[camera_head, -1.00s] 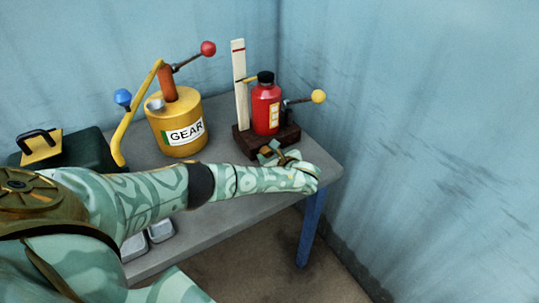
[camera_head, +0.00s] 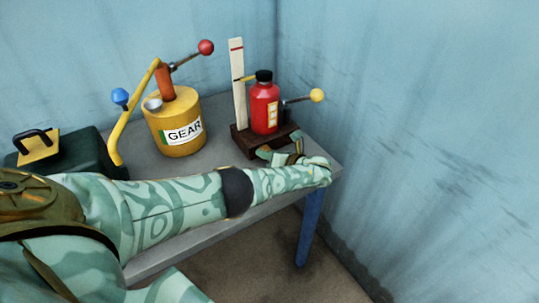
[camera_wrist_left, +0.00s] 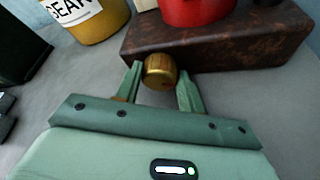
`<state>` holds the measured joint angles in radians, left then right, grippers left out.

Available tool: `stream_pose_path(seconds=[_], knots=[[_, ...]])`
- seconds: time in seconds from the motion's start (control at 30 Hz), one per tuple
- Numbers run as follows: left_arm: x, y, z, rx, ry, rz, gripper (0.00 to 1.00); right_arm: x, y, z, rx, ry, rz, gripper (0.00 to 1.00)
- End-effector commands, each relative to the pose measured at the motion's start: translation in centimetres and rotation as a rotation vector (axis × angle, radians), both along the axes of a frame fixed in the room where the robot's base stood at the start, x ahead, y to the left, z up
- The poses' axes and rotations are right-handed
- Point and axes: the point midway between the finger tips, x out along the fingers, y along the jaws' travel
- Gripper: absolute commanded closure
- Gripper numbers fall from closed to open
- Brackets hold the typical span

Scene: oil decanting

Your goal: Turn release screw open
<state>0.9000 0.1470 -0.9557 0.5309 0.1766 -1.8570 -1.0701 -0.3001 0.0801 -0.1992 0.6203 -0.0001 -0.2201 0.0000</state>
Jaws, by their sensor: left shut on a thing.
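The release screw (camera_wrist_left: 160,71) is a round brass knob on the front face of the dark brown base (camera_wrist_left: 215,42). In the left wrist view it sits between the two green fingers of my left gripper (camera_wrist_left: 159,88), which is shut on it. In the head view my left gripper (camera_head: 281,154) is at the front of the base (camera_head: 248,145), and the screw cannot be made out there. My right gripper is not in view.
A yellow can marked GEAR (camera_head: 175,125) stands left of the base, with a red-knobbed lever (camera_head: 206,47) and a blue knob (camera_head: 120,96). A dark green box (camera_head: 75,150) is further left. A yellow-knobbed lever (camera_head: 317,95) sticks out right of the bottle. Walls close the back and right.

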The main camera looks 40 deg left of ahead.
Motion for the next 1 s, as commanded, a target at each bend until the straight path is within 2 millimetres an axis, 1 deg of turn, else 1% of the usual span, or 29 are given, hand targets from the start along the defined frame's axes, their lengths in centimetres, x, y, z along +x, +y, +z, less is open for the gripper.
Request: stream_pose_path(seconds=[0.03,0.53,0.57,0.6,0.63,1.0], knots=[[-0.07,-0.16,-0.27,0.0,0.013,-0.001,0.84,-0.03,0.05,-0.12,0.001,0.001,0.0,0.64],[-0.06,-0.13,-0.21,0.007,0.031,-0.001,0.84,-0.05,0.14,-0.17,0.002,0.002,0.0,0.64],[-0.06,-0.13,-0.21,0.007,0.031,-0.001,0.55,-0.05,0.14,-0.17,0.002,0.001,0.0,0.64],[-0.06,-0.12,-0.22,0.007,0.031,-0.001,0.44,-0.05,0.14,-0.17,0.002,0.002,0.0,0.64],[-0.06,-0.12,-0.2,0.007,0.03,-0.001,0.39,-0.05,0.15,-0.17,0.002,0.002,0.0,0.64],[0.01,-0.09,-0.11,0.009,0.028,-0.001,0.39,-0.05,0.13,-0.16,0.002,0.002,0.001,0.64]])
